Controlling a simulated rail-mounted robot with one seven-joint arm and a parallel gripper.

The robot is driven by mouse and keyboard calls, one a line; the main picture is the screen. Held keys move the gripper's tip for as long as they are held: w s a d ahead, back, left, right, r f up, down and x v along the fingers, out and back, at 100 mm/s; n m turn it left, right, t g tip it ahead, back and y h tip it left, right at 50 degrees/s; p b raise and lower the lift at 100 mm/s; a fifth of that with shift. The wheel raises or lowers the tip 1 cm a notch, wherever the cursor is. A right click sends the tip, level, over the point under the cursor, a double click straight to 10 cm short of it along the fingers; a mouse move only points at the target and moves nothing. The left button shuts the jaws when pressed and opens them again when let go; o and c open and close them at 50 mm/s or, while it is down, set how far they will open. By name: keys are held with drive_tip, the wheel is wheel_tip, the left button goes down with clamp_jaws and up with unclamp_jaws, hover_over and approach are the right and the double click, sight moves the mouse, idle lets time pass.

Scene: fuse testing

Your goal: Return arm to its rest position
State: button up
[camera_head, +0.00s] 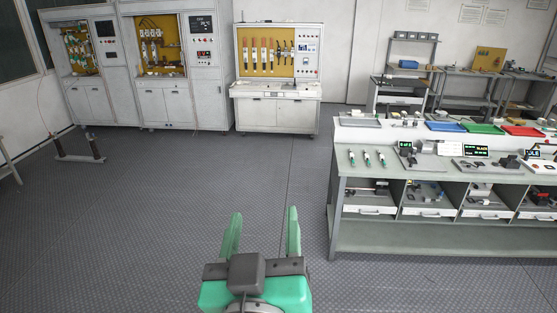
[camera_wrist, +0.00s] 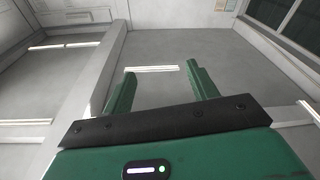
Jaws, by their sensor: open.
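My gripper (camera_head: 264,236) is at the bottom centre of the head view, with two green fingers spread apart and a dark bar at their base. It is open and empty, held over bare floor. Nothing touches the fingers. In the wrist view my gripper (camera_wrist: 157,85) shows the same two fingers apart.
A workbench (camera_head: 430,241) with instruments and drawers stands to the right, apart from my gripper. Grey cabinets (camera_head: 167,107) and a fuse test station (camera_head: 275,108) line the back wall. A low stand (camera_head: 80,158) is at the left. The middle floor (camera_head: 190,190) is clear.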

drive_tip(key=s+d+r+m+t, duration=0.2)
drive_tip(key=s+r+t, duration=0.3)
drive_tip(key=s+r, duration=0.65)
wheel_tip(320, 180, up, 15)
drive_tip(key=w+y+p, duration=0.1)
drive_tip(key=p, duration=1.2)
drive_tip(key=shift+a+f, duration=0.15)
drive_tip(key=shift+f, duration=0.05)
